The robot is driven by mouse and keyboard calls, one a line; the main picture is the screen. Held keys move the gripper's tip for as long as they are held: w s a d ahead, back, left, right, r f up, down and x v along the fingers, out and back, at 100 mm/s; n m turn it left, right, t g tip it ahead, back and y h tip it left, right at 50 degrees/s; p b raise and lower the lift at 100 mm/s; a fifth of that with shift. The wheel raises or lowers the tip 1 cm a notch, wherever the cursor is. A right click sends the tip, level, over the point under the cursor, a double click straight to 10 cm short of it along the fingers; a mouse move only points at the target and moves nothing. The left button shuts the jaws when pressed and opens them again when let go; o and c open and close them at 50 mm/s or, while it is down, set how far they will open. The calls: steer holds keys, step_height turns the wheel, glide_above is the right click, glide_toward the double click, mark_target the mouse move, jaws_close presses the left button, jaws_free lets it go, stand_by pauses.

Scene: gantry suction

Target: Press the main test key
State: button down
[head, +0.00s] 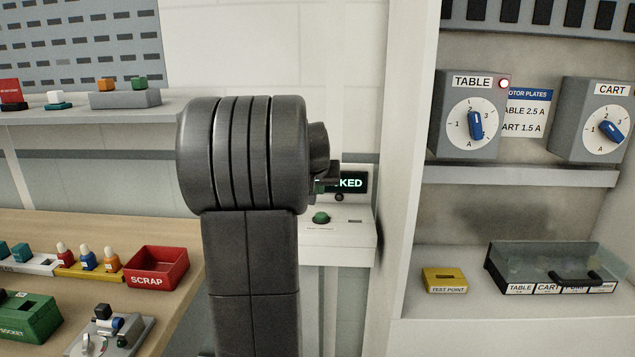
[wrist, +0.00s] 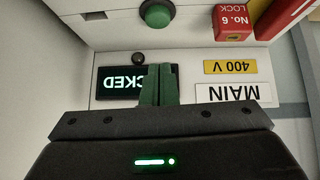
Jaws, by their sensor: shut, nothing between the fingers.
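My gripper (wrist: 158,85) is shut and empty, its green fingertips together in front of the lit display (wrist: 115,82) on the main panel. I cannot tell whether the fingertips touch the panel.
A green button (wrist: 157,13) protrudes from the ledge by the panel. A red No. 6 lock (wrist: 233,22), a yellow 400 V plate (wrist: 230,67) and a MAIN label (wrist: 235,93) are nearby. A pale cabinet side (head: 400,150) stands right of the panel.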

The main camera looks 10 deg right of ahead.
mark_target(321, 213)
steer(key=x, duration=0.3)
steer(key=shift+w+d+f, duration=0.1)
steer(key=shift+w+f, duration=0.05)
steer(key=shift+f, duration=0.1)
step_height(321, 213, down, 3)
steer(key=shift+r, duration=0.25)
steer(key=shift+f, duration=0.7)
